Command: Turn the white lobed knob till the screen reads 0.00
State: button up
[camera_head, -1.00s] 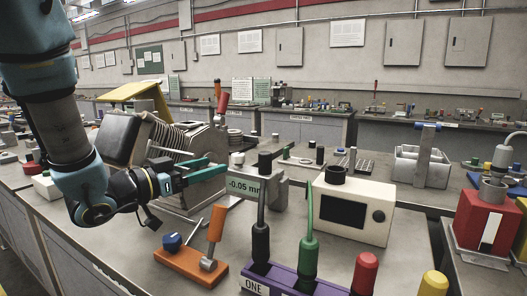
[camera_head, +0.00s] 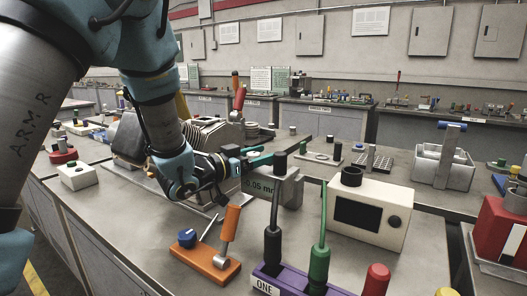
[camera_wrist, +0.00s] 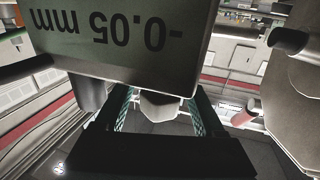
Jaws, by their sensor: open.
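The screen (camera_wrist: 110,35) reads -0.05 mm, upside down in the wrist view. In the head view the screen (camera_head: 261,187) shows on a grey gauge (camera_head: 289,189), its reading partly cut off. The white lobed knob (camera_wrist: 162,106) shows in the wrist view just below the screen, partly covered by its lower edge. My gripper (camera_wrist: 160,112) is open, with one patterned teal finger on each side of the knob. Gaps seem to show between fingers and knob; contact is not clear. In the head view my gripper (camera_head: 262,158) is beside the screen, and I cannot make out the knob.
An orange base with a lever and blue knob (camera_head: 187,238) stands in front of my gripper. A purple block labelled ONE (camera_head: 268,285) holds black and green plugs. A cream box (camera_head: 395,190) with a dark display stands right. A ribbed machine (camera_head: 205,135) is behind my wrist.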

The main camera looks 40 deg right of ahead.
grip_shut()
dwell(0.7)
